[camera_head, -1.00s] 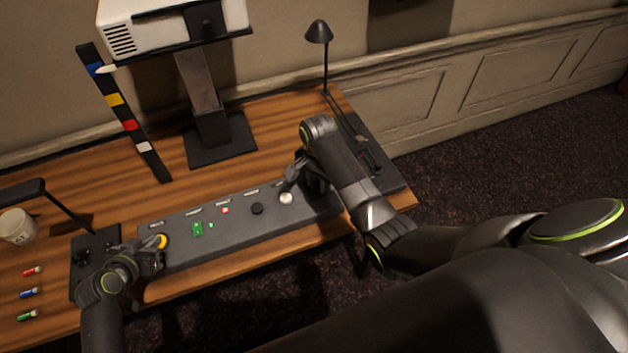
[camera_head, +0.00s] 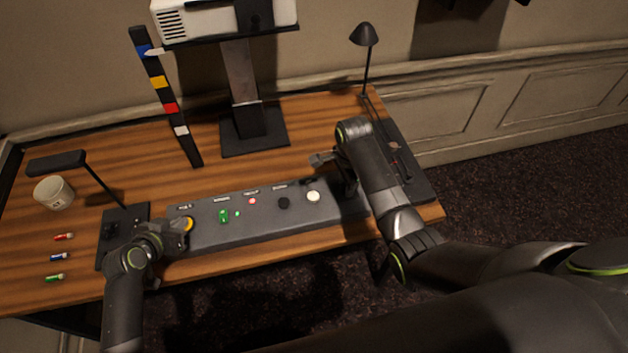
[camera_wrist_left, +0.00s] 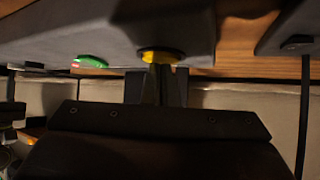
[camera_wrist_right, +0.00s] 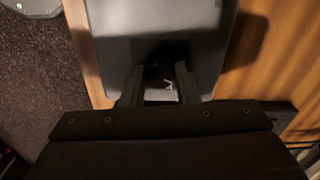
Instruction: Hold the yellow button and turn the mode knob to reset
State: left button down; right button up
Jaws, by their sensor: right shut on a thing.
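A long dark control panel (camera_head: 255,228) lies along the desk's front edge. The yellow button (camera_head: 188,223) is at its left end and also shows in the left wrist view (camera_wrist_left: 160,57). My left gripper (camera_head: 183,232) is at this button, its fingers looking closed together with their tips against it. My right gripper (camera_head: 348,192) points down at the panel's right part. In the right wrist view its fingers (camera_wrist_right: 158,80) are shut on a small dark knob (camera_wrist_right: 154,72), with a white mark beside it. The knob is hidden by my arm in the head view.
A monitor stand (camera_head: 250,125) is behind.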

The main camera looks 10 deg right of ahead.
jog(key=shift+m, duration=2.8)
jog(key=shift+m, duration=0.6)
jog(key=o, duration=0.9)
jog(key=shift+r, duration=3.5)
